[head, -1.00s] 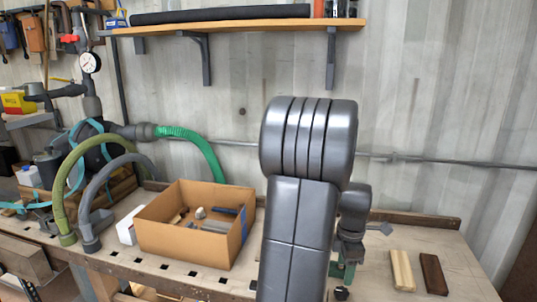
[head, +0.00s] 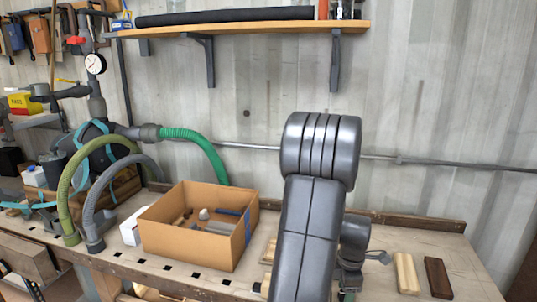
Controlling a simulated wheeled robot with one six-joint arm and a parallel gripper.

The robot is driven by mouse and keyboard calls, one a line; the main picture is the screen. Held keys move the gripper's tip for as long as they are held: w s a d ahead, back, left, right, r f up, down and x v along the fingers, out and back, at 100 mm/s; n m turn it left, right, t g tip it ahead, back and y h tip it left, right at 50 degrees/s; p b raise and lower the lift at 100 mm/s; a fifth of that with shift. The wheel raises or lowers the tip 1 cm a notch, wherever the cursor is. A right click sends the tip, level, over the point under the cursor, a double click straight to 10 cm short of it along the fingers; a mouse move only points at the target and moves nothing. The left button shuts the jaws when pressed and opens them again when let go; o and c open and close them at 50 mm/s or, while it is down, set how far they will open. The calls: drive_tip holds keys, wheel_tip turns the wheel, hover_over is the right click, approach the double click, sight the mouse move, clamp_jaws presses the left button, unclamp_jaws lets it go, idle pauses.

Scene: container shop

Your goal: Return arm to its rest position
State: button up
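My arm (head: 310,235) rises in front of the workbench (head: 205,285), right of the picture's middle, bent at a thick grey ribbed joint at its top. Its wrist part (head: 353,240) hangs behind the upright link, over the right part of the bench. A small grey pointed piece (head: 378,257) shows at the right of the wrist. The gripper's fingers are mostly or fully hidden behind my arm, so I cannot see whether they hold anything.
An open cardboard box (head: 190,243) with several small items stands on the bench, left of my arm. A pale wooden block (head: 405,273) and a dark one (head: 438,277) lie on the right. Hoses (head: 195,140) stand at the left. A shelf (head: 270,29) is overhead.

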wheel_tip(320, 180, up, 14)
wheel_tip(320, 180, down, 14)
drive_tip(key=shift+f, duration=0.1)
drive_tip(key=shift+m, duration=0.3)
drive_tip(key=m, duration=0.4)
drive_tip(key=shift+m+p, duration=0.3)
drive_tip(key=shift+p, duration=0.1)
drive_tip(key=m+p, duration=0.1)
drive_tip(key=m, duration=0.4)
drive_tip(key=shift+w, duration=0.1)
drive_tip(key=m+p, duration=0.1)
drive_tip(key=m, duration=0.4)
drive_tip(key=shift+d+m+p, duration=0.1)
drive_tip(key=shift+m+p, duration=0.25)
drive_tip(key=shift+m, duration=0.05)
drive_tip(key=m+p, duration=0.2)
drive_tip(key=m, duration=0.3)
drive_tip(key=shift+d+m, duration=0.1)
drive_tip(key=shift+m, duration=0.2)
drive_tip(key=shift+r, duration=0.2)
